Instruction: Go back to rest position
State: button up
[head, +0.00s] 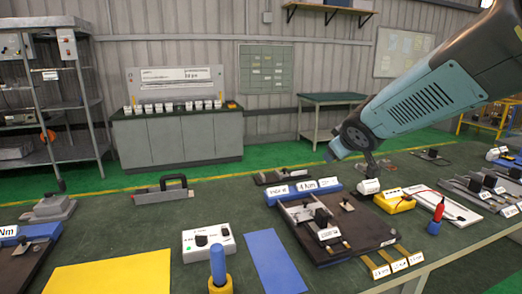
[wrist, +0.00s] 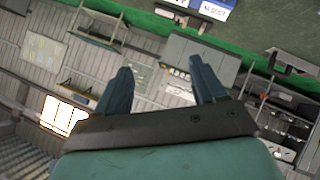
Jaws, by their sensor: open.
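My gripper (wrist: 166,75) is open in the wrist view, with its two dark fingers spread apart and nothing between them. Beyond the fingers are the back wall and grey cabinet, seen tilted and upside down. In the head view my blue-grey arm comes in from the upper right and its dark lower end hangs above the far part of the green worktable (head: 140,225). The gripper's fingers cannot be made out clearly there. A dark assembly board (head: 350,245) with small labelled parts lies on the table, below and in front of the arm's end.
A yellow box (head: 394,203), a white box (head: 206,242), a red-and-blue tool (head: 437,215) and a blue-handled tool (head: 218,265) stand on the table. Yellow (head: 105,275) and blue (head: 273,262) mats lie in front. A grey cabinet (head: 178,138) and metal shelves (head: 83,110) stand behind.

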jog(key=s+d+f+m+g, duration=0.1)
jog(key=s+m+g, duration=0.4)
jog(key=s, duration=1.9)
jog(key=shift+d+f+m+g, duration=0.2)
jog(key=shift+d+m+g, duration=0.1)
jog(key=shift+d+m, duration=0.55)
jog(key=shift+a, duration=0.15)
